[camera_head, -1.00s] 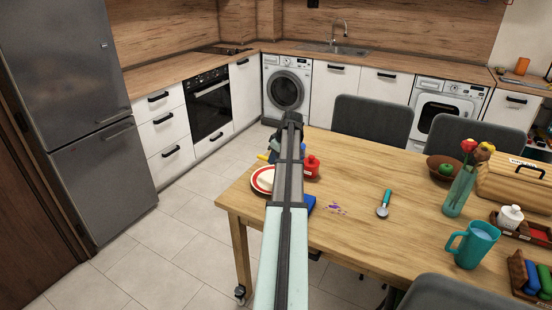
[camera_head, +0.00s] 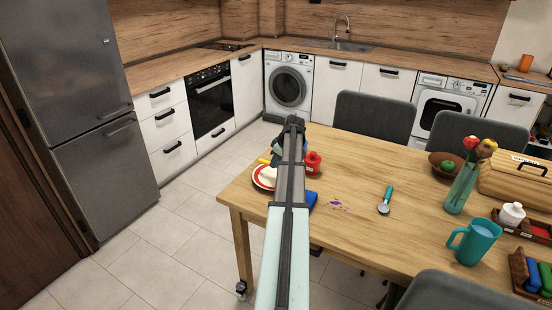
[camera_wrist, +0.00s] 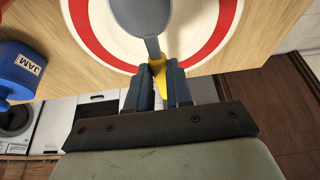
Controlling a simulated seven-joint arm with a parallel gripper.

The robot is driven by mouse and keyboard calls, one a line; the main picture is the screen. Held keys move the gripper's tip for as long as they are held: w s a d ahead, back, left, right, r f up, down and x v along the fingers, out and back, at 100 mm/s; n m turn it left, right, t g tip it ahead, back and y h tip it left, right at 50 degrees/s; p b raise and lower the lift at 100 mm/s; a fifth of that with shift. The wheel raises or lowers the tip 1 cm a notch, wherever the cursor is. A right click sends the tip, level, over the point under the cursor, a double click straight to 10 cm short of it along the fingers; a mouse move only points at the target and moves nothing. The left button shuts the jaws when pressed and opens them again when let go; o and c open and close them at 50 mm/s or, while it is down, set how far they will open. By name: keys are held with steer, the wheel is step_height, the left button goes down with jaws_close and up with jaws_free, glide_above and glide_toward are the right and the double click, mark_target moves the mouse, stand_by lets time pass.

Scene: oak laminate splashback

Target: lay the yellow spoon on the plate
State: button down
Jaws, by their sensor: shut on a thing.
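My gripper (camera_wrist: 160,82) is shut on the yellow handle of the spoon (camera_wrist: 158,68) in the wrist view. The spoon's grey bowl (camera_wrist: 140,14) reaches out past the fingertips, over the plate. The plate (camera_wrist: 92,38) is white with a red ring; whether the spoon touches it I cannot tell. In the head view the plate (camera_head: 257,181) lies at the table's left end, partly hidden by my arm. A bit of yellow handle (camera_head: 263,161) shows just beyond it, and my gripper is mostly hidden there.
A red container (camera_head: 313,164) stands right of my arm, near the plate. A blue item (camera_head: 310,199) is nearer. A blue jar labelled JAM (camera_wrist: 16,68) shows in the wrist view.

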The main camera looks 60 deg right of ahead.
steer(key=shift+f, duration=1.85)
steer(key=c, duration=0.9)
jaws_free()
steer(key=shift+c, duration=0.2)
steer(key=v, duration=1.4)
steer(key=shift+w, duration=0.1)
steer(key=shift+f, duration=0.1)
